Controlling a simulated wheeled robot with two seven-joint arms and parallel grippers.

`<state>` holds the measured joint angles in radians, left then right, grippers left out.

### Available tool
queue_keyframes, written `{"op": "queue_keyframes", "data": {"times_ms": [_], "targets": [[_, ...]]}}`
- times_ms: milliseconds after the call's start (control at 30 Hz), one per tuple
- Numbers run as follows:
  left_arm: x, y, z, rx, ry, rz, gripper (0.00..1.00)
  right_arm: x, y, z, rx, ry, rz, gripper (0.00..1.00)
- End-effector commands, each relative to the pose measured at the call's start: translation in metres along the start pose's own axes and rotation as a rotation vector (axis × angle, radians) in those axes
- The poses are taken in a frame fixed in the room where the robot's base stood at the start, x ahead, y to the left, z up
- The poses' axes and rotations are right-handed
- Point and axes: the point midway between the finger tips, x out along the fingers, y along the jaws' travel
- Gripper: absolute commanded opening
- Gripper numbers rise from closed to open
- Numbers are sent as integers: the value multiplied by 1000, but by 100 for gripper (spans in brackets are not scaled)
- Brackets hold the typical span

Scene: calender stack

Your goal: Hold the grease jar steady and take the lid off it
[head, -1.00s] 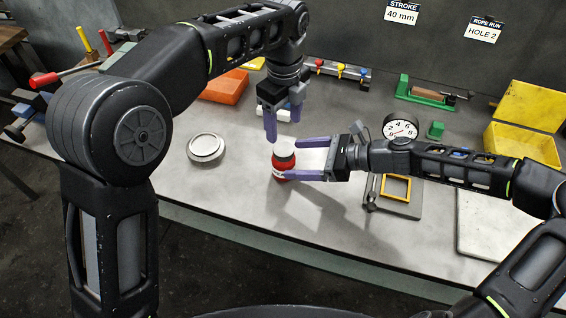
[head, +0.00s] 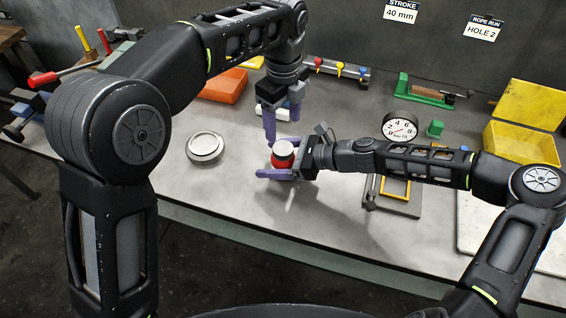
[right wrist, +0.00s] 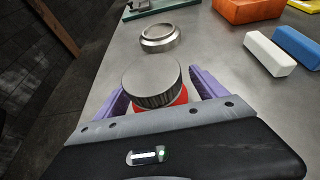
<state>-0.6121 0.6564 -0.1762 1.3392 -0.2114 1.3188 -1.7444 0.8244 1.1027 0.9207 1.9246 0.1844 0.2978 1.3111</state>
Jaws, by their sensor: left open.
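The grease jar (head: 281,162) is red with a round grey lid (head: 284,148) on it, and stands upright on the bench. The right wrist view shows the red jar (right wrist: 176,98) and its ridged lid (right wrist: 151,82) close up. My right gripper (head: 277,159) is open around the jar, one purple finger on each side, with gaps visible between fingers and jar. Its fingers also flank the jar in the right wrist view (right wrist: 160,100). My left gripper (head: 282,122) is open and empty, pointing down just behind the jar in the head view.
A round metal dish (head: 205,147) lies left of the jar. Behind are an orange block (head: 224,86) and a rack with coloured knobs (head: 342,72). A dial gauge (head: 400,127), a yellow frame (head: 394,188) and a yellow bin (head: 520,142) are right. The bench front is clear.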

Motion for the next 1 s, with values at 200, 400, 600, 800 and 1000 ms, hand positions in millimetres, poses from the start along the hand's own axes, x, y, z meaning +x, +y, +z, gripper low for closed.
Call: {"op": "queue_keyframes", "data": {"times_ms": [200, 400, 600, 800, 1000], "targets": [[0, 0, 0, 0, 0, 0, 64, 0, 0, 0, 0, 0, 0, 64], [0, 0, 0, 0, 0, 0, 64, 0, 0, 0, 0, 0, 0, 48], [0, 0, 0, 0, 0, 0, 64, 0, 0, 0, 0, 0, 0, 31], [0, 0, 0, 0, 0, 0, 64, 0, 0, 0, 0, 0, 0, 15], [0, 0, 0, 0, 0, 0, 64, 0, 0, 0, 0, 0, 0, 0]]}}
